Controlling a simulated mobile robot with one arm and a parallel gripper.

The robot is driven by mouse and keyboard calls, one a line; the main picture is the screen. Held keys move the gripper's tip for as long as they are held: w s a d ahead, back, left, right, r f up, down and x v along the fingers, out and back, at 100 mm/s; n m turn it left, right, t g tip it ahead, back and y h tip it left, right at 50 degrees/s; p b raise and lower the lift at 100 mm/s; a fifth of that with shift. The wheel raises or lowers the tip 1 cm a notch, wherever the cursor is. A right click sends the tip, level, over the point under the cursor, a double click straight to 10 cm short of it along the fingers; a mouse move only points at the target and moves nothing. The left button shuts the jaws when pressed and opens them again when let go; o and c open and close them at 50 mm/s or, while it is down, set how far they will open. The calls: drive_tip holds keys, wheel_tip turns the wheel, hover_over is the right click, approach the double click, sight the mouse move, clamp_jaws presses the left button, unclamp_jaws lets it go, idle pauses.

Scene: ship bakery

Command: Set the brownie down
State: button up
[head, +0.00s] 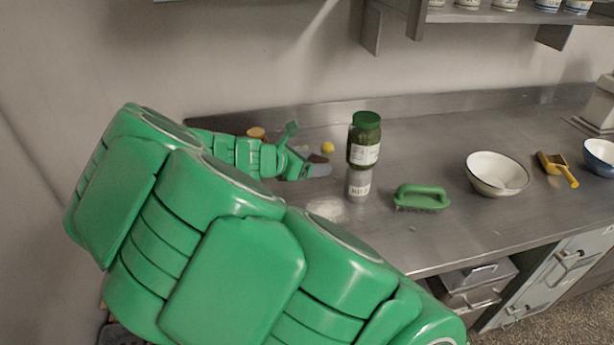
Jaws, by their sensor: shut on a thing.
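My gripper (316,166) is at the end of my green arm, low over the left part of the steel counter (440,138). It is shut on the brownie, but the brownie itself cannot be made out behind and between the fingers. I cannot tell whether it touches the counter. A small yellow round thing (327,147) lies just behind the gripper. A jar with a green lid (365,140) stands close to the right of it.
Below the green-lidded jar is a grey, labelled container (358,184). A green brush (421,197), a white bowl (497,173), a yellow scoop (557,168) and a blue bowl (601,156) lie further right. An orange-brown thing (256,133) is behind my arm. White powder (327,209) lies in front.

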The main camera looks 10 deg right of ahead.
drive_tip(key=shift+d, duration=0.2)
drive_tip(key=shift+w+f, duration=0.25)
drive_tip(key=shift+w, duration=0.1)
drive_tip(key=w+f, duration=0.1)
drive_tip(key=w, duration=0.1)
drive_tip(key=w+f, duration=0.1)
drive_tip(key=w, duration=0.2)
drive_tip(key=w+f, duration=0.1)
drive_tip(key=w, duration=0.2)
drive_tip(key=shift+d+f, duration=0.15)
drive_tip(key=shift+f, duration=0.2)
drive_tip(key=w+f, duration=0.4)
drive_tip(key=shift+w+f, duration=0.1)
drive_tip(key=shift+f, duration=0.3)
drive_tip(key=shift+w+f, duration=0.4)
drive_tip(key=shift+f, duration=1.6)
drive_tip(key=o, duration=1)
drive_tip(key=shift+f, duration=0.1)
